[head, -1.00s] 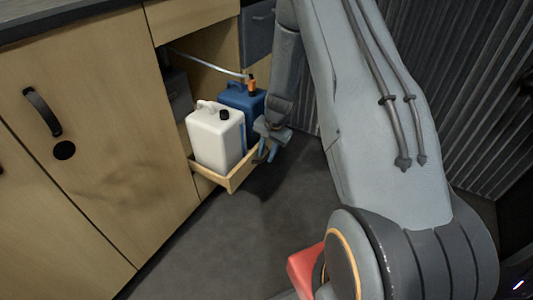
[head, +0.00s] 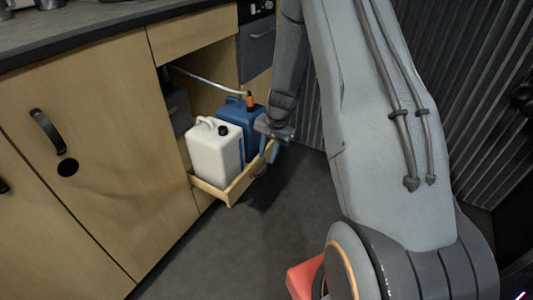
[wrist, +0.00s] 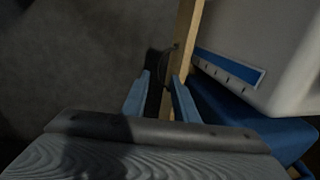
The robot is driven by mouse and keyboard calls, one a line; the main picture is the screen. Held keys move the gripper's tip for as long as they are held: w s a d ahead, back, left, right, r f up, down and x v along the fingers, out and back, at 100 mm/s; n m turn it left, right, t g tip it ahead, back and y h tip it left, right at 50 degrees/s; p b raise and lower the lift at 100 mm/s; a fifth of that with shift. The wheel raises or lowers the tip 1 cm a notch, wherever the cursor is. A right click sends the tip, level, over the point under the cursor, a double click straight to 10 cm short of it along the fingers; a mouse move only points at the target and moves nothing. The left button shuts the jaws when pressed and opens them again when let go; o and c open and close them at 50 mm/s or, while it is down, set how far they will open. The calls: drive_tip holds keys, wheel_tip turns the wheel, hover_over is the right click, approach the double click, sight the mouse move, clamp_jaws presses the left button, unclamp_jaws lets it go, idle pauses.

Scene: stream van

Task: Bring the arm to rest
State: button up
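My gripper (head: 270,150) is at the right front of a pulled-out wooden tray (head: 236,188), close to the blue canister (head: 229,130). In the wrist view my gripper (wrist: 161,76) shows two blue-grey fingers with a gap between them. Whether a finger touches the rim I cannot tell.
A white canister (head: 215,155) stands in the tray in front of the blue one. A hose (head: 205,80) leads to the orange cap. The wooden cabinet (head: 100,150) is at left, a ribbed dark wall (head: 470,90) at right. The grey floor (head: 270,215) before the tray is clear.

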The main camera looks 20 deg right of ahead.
drive_tip(key=s+a+r+n+g, duration=0.1)
drive_tip(key=s+a+r+n, duration=0.35)
drive_tip(key=a+r, duration=0.4)
drive_tip(key=s+a+r+n, duration=0.3)
drive_tip(key=s+a+r, duration=0.3)
drive_tip(key=a, duration=0.6)
drive_tip(key=s+a+r+n, duration=0.3)
drive_tip(key=s, duration=0.5)
drive_tip(key=s+a+r+n, duration=0.2)
drive_tip(key=s+r+n, duration=0.1)
drive_tip(key=s, duration=0.4)
drive_tip(key=s+a+r+n, duration=0.3)
drive_tip(key=s, duration=0.5)
drive_tip(key=d+r+m+p, duration=0.2)
drive_tip(key=d+r+p, duration=0.6)
drive_tip(key=r+p, duration=0.2)
drive_tip(key=d+r+m+h+p, duration=0.1)
drive_tip(key=d+r+m+p, duration=0.2)
drive_tip(key=d+r+p, duration=0.6)
wheel_tip(320, 180, up, 2)
drive_tip(key=p, duration=0.6)
drive_tip(key=shift+s+r+m+g, duration=0.25)
drive_tip(key=shift+s+m+g, duration=0.1)
drive_tip(key=shift+g, duration=0.05)
